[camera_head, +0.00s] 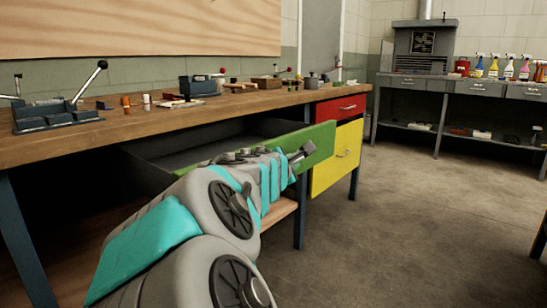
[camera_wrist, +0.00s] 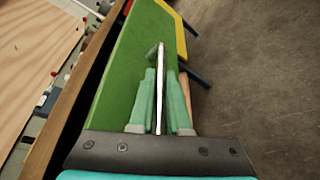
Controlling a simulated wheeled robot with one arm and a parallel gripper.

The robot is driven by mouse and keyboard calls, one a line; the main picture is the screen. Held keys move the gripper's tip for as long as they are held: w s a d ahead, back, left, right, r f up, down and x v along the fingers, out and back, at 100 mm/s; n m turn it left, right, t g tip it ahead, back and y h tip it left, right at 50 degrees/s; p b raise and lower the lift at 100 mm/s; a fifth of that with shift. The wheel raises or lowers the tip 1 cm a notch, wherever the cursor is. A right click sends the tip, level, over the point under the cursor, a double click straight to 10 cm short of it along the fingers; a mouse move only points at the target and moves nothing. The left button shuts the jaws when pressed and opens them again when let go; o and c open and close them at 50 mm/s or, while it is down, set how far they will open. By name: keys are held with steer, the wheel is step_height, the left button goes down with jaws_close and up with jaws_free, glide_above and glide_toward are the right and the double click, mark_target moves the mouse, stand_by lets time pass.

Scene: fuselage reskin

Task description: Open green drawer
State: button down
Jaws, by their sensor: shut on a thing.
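The green drawer (camera_head: 322,147) stands pulled out from under the wooden workbench, and its dark, empty-looking inside shows behind the green front. The green front also fills the middle of the wrist view (camera_wrist: 128,65). My gripper (camera_head: 300,153) is at the drawer front, partly hidden by my arm in the head view. In the wrist view my gripper (camera_wrist: 161,85) has its two teal fingers closed on either side of the thin metal handle (camera_wrist: 160,62) of the drawer.
The wooden workbench (camera_head: 220,107) carries a vise and several small tools. A red drawer (camera_head: 341,108) and a yellow drawer (camera_head: 335,160) sit to the right, both shut. The concrete floor (camera_head: 420,220) is open to the right. A grey bench (camera_head: 490,88) with spray bottles stands at the back.

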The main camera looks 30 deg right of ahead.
steer(key=shift+s+d, duration=0.35)
steer(key=shift+s, duration=0.55)
steer(key=shift+s+d, duration=0.3)
steer(key=shift+s, duration=0.6)
steer(key=c, duration=0.9)
jaws_free()
